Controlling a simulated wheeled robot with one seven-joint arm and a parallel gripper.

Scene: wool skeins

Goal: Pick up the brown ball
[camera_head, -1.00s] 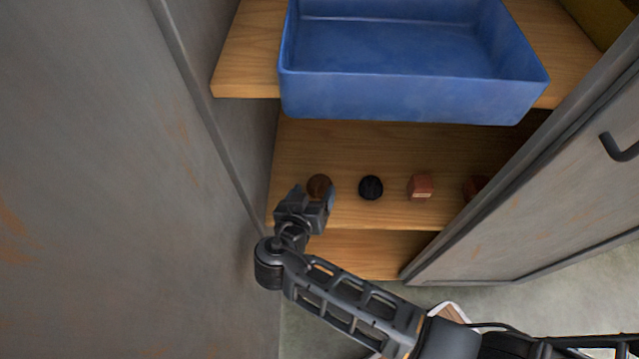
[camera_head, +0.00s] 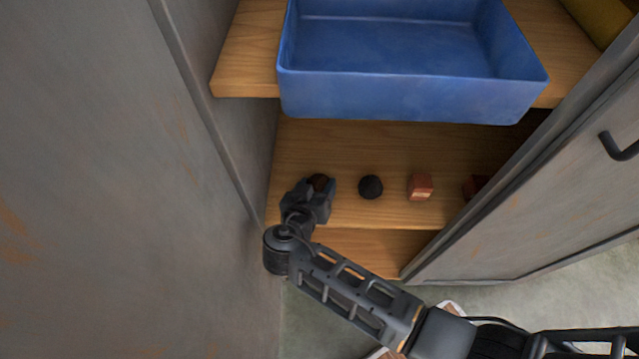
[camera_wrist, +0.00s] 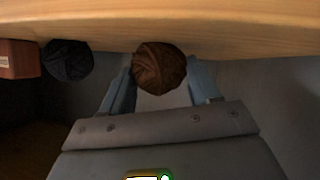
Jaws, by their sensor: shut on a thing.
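The brown ball (camera_wrist: 159,68) is a wound wool ball between the two fingers of my gripper (camera_wrist: 160,85) in the wrist view. In the head view the brown ball (camera_head: 319,182) shows at the left end of the lower wooden shelf, partly hidden by my gripper (camera_head: 318,188). My gripper is shut on it. Whether the ball touches the shelf is hard to tell.
A black ball (camera_head: 370,187) lies to the right on the shelf (camera_head: 340,150), then a reddish box (camera_head: 420,187) and a dark red thing (camera_head: 474,186). A blue bin (camera_head: 400,98) stands on the shelf above. A grey cabinet wall (camera_head: 215,130) is close on the left, an open door (camera_head: 560,190) on the right.

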